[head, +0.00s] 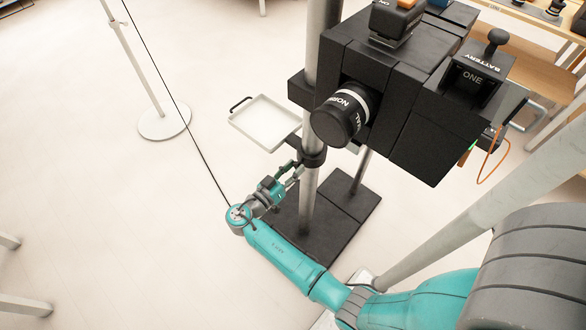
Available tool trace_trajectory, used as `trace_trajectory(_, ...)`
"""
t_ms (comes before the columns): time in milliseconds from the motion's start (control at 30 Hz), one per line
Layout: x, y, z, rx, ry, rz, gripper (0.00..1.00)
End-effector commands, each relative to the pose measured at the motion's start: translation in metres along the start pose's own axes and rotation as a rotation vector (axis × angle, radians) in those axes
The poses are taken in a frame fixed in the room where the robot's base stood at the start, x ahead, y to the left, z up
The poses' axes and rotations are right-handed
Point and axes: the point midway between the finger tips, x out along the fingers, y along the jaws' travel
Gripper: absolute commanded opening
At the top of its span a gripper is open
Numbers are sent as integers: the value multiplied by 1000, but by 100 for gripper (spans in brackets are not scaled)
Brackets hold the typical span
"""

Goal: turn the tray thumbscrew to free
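A shallow pale tray (264,124) with a black handle at its far left corner sits beside a grey upright post. A black collar (314,157) clamps round the post just below the tray's level. I cannot pick out the tray thumbscrew; it is too small or hidden by my gripper. My gripper (296,172), at the end of the teal arm, is close to the left side of the collar, below the tray. I cannot tell whether it touches anything or whether its fingers are open or shut.
A large black camera-like box (385,90) with a round knob marked NORMAL (343,115) is mounted on the post above. The post stands on a dark base (340,215). A thin stand with a round white foot (164,121) is at left. The floor at left is mostly clear.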

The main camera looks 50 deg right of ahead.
Motion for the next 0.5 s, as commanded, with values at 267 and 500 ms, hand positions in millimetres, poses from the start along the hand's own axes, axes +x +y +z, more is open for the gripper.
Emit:
trace_trajectory(267, 0, 0, 0, -3, 0, 0, 0)
trace_trajectory(500, 0, 0, 0, -62, 0, 0, 0)
